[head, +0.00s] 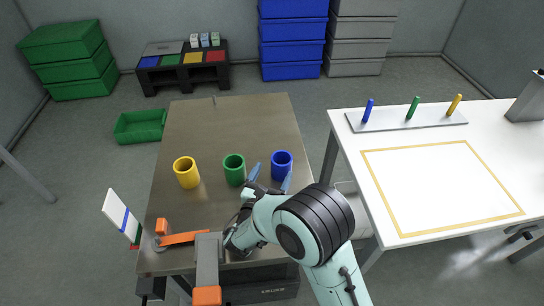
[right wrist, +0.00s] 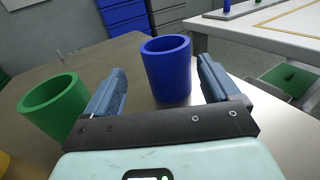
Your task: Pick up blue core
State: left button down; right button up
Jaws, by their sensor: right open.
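The blue core (head: 282,166) is a hollow blue cylinder standing upright on the brown-grey table, right of the green core (head: 234,170) and the yellow core (head: 186,172). My right gripper (head: 270,176) is open, with its fingers pointing toward the blue core. In the right wrist view the blue core (right wrist: 167,68) shows between and beyond the two blue-grey fingers (right wrist: 160,85), with a gap on each side. Whether the fingertips reach alongside it is hard to tell. The green core (right wrist: 55,106) is left of the left finger. My left gripper is not in view.
An orange and grey device (head: 207,265) stands at the table's front edge. A white table (head: 350,150) with blue, green and yellow pegs is at the right. A green crate (head: 140,126) lies on the floor at left. The table's far half (head: 230,120) is clear.

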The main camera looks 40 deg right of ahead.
aim_at(285, 154)
jog(key=x, duration=0.2)
jog(key=b+x, duration=0.1)
jog(key=x, duration=0.1)
jog(key=s+x, duration=0.1)
jog(key=x, duration=0.1)
jog(key=shift+w+d+b, duration=0.15)
jog(key=shift+d+b, duration=0.2)
jog(key=shift+d, duration=0.1)
jog(key=shift+w+d+r, duration=0.15)
jog(key=shift+w+d, duration=0.1)
jog(key=shift+d, duration=0.1)
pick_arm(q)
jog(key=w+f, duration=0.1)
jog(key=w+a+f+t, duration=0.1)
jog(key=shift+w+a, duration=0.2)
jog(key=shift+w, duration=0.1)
pick_arm(e)
jog(key=c, duration=1)
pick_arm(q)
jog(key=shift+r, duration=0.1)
pick_arm(e)
jog(key=shift+r, duration=0.15)
jog(key=shift+c, duration=0.2)
